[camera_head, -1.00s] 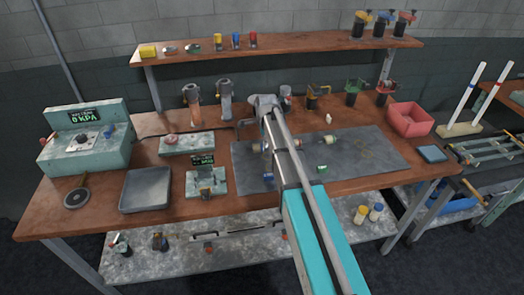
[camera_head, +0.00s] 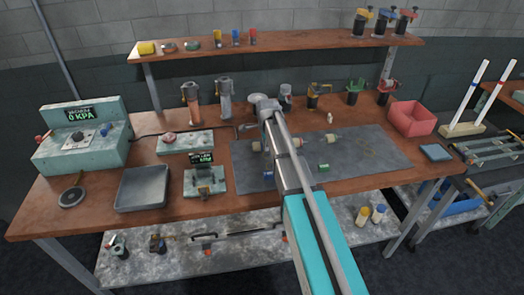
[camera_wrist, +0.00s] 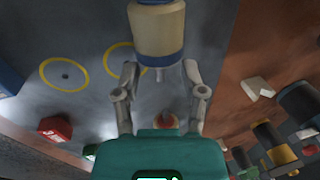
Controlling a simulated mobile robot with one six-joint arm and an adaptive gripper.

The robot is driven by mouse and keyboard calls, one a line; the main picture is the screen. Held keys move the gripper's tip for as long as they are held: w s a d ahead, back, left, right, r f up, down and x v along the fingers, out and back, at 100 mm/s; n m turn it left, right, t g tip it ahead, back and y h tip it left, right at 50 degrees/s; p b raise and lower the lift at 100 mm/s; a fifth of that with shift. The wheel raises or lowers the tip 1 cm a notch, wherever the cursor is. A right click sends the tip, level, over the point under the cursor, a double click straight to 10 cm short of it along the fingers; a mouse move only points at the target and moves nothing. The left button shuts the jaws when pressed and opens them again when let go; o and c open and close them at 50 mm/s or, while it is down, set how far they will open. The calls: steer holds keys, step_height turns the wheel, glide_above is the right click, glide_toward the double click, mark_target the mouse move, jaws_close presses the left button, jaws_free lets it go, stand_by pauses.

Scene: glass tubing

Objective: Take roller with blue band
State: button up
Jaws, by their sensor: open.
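A cream roller with a dark blue band (camera_wrist: 158,40) shows at the top middle of the wrist view, its thin end stub pointing toward me. My gripper (camera_wrist: 161,72) is open, with one finger on each side of the roller's near end. No contact between fingers and roller shows. In the head view my own arm covers most of the gripper. I cannot tell which one is the banded roller there.
A grey tray (camera_head: 143,188) and a gauge box (camera_head: 82,150) stand on the left of the bench. A red bin (camera_head: 412,119) stands at the right. Clamps and upright tools line the bench's back below a raised shelf (camera_head: 280,48). The mat's right part is mostly clear.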

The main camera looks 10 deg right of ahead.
steer(key=shift+w+f+b, duration=0.2)
steer(key=shift+f+b, duration=0.3)
steer(key=shift+f, duration=0.25)
jaws_close()
